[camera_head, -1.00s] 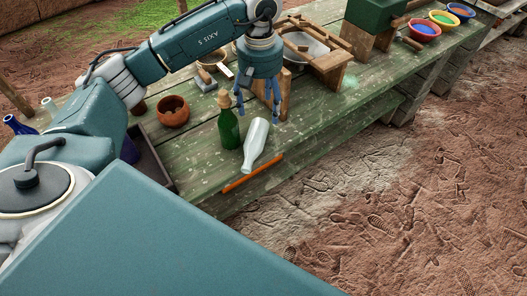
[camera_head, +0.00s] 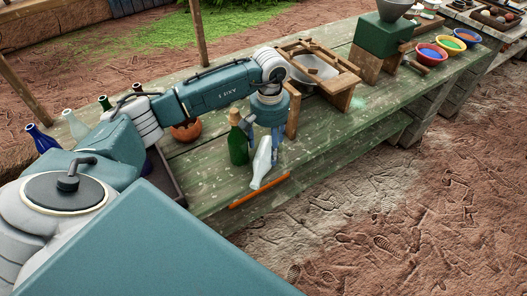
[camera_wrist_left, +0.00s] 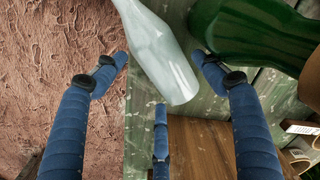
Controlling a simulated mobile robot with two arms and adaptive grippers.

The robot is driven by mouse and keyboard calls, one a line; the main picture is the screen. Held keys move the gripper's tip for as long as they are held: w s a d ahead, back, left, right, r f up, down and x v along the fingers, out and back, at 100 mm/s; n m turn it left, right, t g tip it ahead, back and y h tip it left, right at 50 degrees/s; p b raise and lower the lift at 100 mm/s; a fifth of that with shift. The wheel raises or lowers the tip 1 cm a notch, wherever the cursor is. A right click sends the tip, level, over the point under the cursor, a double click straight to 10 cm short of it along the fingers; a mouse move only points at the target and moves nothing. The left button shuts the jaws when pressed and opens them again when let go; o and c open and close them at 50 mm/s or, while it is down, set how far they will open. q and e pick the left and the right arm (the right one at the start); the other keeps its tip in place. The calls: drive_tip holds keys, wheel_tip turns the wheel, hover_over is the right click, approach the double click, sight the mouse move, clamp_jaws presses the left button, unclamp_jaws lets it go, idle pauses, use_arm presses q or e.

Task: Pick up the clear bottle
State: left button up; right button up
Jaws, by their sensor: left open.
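The clear bottle (camera_head: 261,168) is whitish and stands or leans near the front edge of the green plank table (camera_head: 215,190); I cannot tell which. My left gripper (camera_head: 264,150) points down from above, its blue fingers around the bottle's upper part in the head view. In the left wrist view, the clear bottle (camera_wrist_left: 160,48) reaches in from the top between the spread, open fingers of my left gripper (camera_wrist_left: 165,75). No firm hold shows. A dark green bottle (camera_head: 238,146) stands just left of it; it also shows in the wrist view (camera_wrist_left: 250,32), close by one finger. My right gripper is out of view.
An orange strip (camera_head: 259,190) lies along the table's front edge. A clay pot (camera_head: 186,132) is partly behind my arm. A wooden frame with a basin (camera_head: 318,66) stands behind right. Table right of the bottle is mostly clear.

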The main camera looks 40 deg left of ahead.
sight(268, 148)
use_arm(q)
wheel_tip(268, 148, down, 3)
drive_tip(key=shift+a+f+p, duration=0.1)
drive_tip(key=shift+f+p, duration=0.05)
drive_tip(key=shift+p, duration=0.15)
drive_tip(key=shift+c, duration=0.6)
drive_tip(key=c, duration=0.8)
drive_tip(key=shift+c, duration=0.3)
drive_tip(key=shift+w+r, duration=0.1)
drive_tip(key=shift+r, duration=0.1)
